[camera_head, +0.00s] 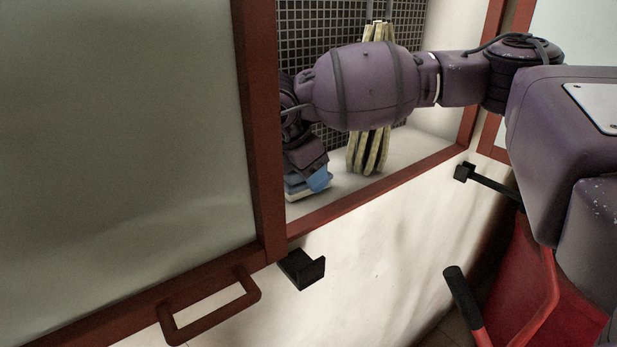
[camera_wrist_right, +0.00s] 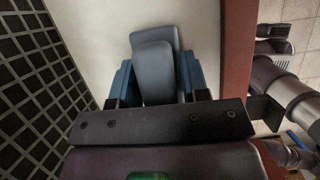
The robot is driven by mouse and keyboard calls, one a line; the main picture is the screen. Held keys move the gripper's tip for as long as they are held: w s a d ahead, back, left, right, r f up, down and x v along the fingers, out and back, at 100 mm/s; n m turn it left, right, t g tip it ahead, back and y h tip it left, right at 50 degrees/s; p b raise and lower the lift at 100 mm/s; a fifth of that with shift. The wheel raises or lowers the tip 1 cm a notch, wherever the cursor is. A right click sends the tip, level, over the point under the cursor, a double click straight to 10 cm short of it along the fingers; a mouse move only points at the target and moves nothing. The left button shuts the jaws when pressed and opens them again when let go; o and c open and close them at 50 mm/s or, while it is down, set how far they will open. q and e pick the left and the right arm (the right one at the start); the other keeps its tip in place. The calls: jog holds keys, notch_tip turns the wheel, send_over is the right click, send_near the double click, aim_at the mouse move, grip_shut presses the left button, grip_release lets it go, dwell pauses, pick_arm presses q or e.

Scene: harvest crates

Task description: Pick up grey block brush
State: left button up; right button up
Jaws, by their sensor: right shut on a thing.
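The grey block brush (camera_wrist_right: 155,70) shows in the right wrist view as a grey, rounded block between the two blue fingers of my right gripper (camera_wrist_right: 157,88). The gripper is shut on it. In the head view my right gripper (camera_head: 308,181) points down inside the window opening, just right of the red-brown post. A small part of the brush (camera_head: 300,194) shows below the blue fingers, low over the pale sill; I cannot tell whether it touches the sill. My left gripper is not in view.
A dark wire grid (camera_head: 310,30) stands behind the opening. A pale yellow-green slatted bundle (camera_head: 368,152) stands against it, behind my right arm. A red-brown frame (camera_head: 375,185) edges the sill. A frosted pane (camera_head: 120,130) fills the left. Black brackets (camera_head: 303,268) stick out from the wall below.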

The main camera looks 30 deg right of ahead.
notch_tip(320, 180, up, 20)
jog(key=b, duration=0.1)
jog(key=shift+f, duration=0.15)
dwell(0.3)
jog(key=shift+o, duration=1.4)
jog(key=shift+c, duration=0.9)
